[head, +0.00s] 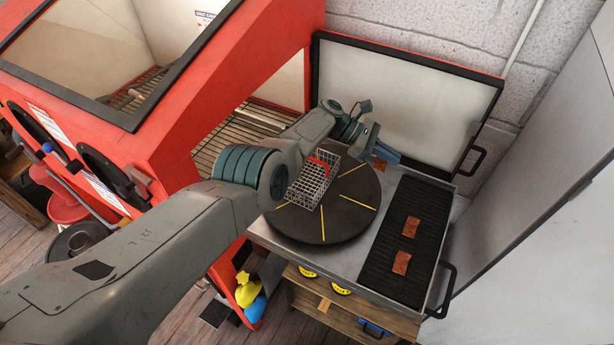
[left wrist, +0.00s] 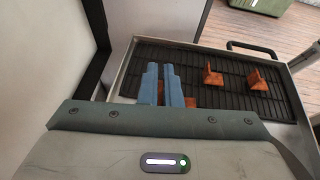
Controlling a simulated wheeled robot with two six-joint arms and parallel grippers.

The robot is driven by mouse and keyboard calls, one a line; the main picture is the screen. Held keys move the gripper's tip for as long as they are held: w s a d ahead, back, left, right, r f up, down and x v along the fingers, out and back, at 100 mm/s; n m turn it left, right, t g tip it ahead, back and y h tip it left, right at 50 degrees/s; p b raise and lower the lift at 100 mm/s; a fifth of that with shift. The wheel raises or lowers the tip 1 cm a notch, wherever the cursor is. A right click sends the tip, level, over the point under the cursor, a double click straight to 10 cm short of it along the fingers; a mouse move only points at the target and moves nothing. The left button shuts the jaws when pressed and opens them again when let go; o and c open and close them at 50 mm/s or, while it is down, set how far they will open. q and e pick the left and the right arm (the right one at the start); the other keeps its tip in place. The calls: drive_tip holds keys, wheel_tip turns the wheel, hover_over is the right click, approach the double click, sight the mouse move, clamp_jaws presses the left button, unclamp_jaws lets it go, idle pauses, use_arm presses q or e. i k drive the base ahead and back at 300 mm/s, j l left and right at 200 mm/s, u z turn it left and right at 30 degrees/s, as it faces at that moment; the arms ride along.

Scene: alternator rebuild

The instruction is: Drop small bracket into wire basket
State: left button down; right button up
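My left gripper (head: 377,146) is above the grey tray, just past the far edge of the turntable. In the left wrist view its blue fingers (left wrist: 161,85) are close together, with rusty orange showing in the narrow gap. They appear shut on a small rusty bracket (left wrist: 190,102), which also shows under the fingers in the head view (head: 380,164); the fingers partly hide it. The wire basket (head: 312,186), with a red part at its far end, stands on the black turntable, left of and nearer than the gripper. My right gripper is not in view.
Two more rusty brackets (head: 411,227) (head: 401,262) stand on the black ribbed mat (head: 432,205). The black turntable (head: 345,222) has yellow lines. A raised framed lid (head: 400,100) stands behind the gripper. A red cabinet (head: 220,75) rises at left.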

sight(298, 189)
drive_tip(key=k+l, duration=0.25)
drive_tip(key=k, duration=0.25)
drive_tip(key=k+l, duration=0.2)
drive_tip(key=k, duration=0.25)
